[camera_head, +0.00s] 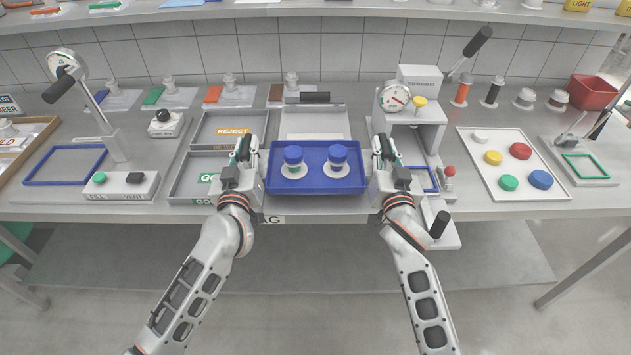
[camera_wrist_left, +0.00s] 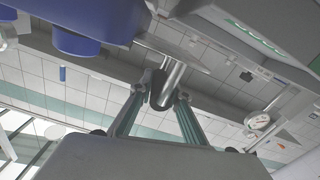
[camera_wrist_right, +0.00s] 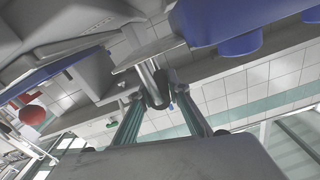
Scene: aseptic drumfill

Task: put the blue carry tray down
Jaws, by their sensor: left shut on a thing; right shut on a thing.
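The blue carry tray (camera_head: 316,185) is at the middle of the bench front in the head view, level, with two white pieces with blue caps (camera_head: 293,158) (camera_head: 338,158) standing in it. My left gripper (camera_head: 244,152) is at its left side and my right gripper (camera_head: 383,150) at its right side. In the left wrist view the fingers (camera_wrist_left: 160,95) are shut on a dark-ended metal handle (camera_wrist_left: 163,92). In the right wrist view the fingers (camera_wrist_right: 157,95) are shut on a matching handle (camera_wrist_right: 155,88). Whether the tray touches the bench is hard to tell.
A REJECT tray (camera_head: 232,130) and a GO tray (camera_head: 185,185) lie to the left. A gauge press (camera_head: 410,120) stands close at the right. A grey plate with a dark handle (camera_head: 312,120) lies behind the tray. A white board with coloured caps (camera_head: 480,140) is further right.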

